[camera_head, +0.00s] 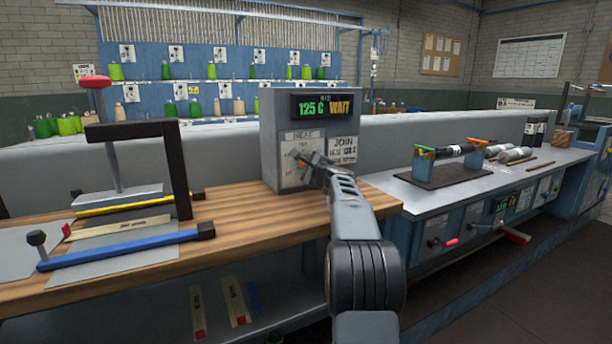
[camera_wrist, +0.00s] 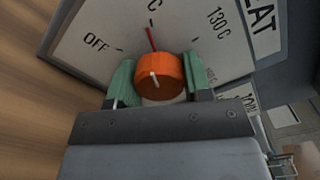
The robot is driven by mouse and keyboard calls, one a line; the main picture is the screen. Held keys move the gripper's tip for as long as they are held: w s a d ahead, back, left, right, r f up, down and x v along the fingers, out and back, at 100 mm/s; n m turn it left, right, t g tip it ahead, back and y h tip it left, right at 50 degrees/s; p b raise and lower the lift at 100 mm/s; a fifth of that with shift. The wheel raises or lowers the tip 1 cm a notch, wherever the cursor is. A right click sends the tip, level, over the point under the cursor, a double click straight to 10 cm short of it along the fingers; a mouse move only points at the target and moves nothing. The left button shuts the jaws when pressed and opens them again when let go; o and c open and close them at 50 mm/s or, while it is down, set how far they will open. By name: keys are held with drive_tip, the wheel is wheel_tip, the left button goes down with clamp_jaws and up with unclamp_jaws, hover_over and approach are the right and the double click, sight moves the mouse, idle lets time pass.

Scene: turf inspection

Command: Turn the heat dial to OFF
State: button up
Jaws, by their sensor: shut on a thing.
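The heat dial (camera_wrist: 160,76) is an orange knob on the light face of the grey control box (camera_head: 268,120). In the wrist view my gripper (camera_wrist: 160,84) has its green fingers on both sides of the knob, shut on it. A red pointer (camera_wrist: 150,39) points near the upper tick, a little to its OFF side. The OFF label (camera_wrist: 96,43) is at the left and 130 C at the right. In the head view my gripper (camera_head: 312,163) is at the box's front and hides most of the dial. The display (camera_head: 325,107) reads 125 C WAIT.
The box stands on a wooden bench (camera_head: 245,235). A dark frame (camera_head: 180,170), a yellow bar (camera_head: 125,205) and a blue bar (camera_head: 120,250) are at the left. A metal bench (camera_head: 430,200) with a roller fixture is at the right.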

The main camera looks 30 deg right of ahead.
drive_tip(key=n+b, duration=0.2)
drive_tip(key=n, duration=0.1)
drive_tip(key=n+b, duration=0.3)
drive_tip(key=shift+d+r, duration=0.1)
drive_tip(key=shift+r, duration=0.1)
drive_tip(key=n+b, duration=0.2)
drive_tip(key=n, duration=0.1)
drive_tip(key=shift+s+r+n, duration=0.1)
drive_tip(key=shift+r+n, duration=0.05)
drive_tip(key=shift+n, duration=0.15)
drive_tip(key=shift+r+n, duration=0.15)
drive_tip(key=shift+n, duration=0.35)
drive_tip(key=shift+r, duration=0.1)
drive_tip(key=o, duration=0.9)
drive_tip(key=shift+f, duration=0.25)
drive_tip(key=shift+f+b, duration=0.1)
drive_tip(key=shift+b, duration=0.25)
drive_tip(key=shift+s, duration=0.35)
drive_tip(key=s+b, duration=0.1)
drive_tip(key=s, duration=0.3)
drive_tip(key=s+a+b, duration=0.1)
drive_tip(key=s, duration=0.3)
drive_tip(key=s+a+b, duration=0.1)
drive_tip(key=s, duration=0.3)
drive_tip(key=shift+s, duration=0.4)
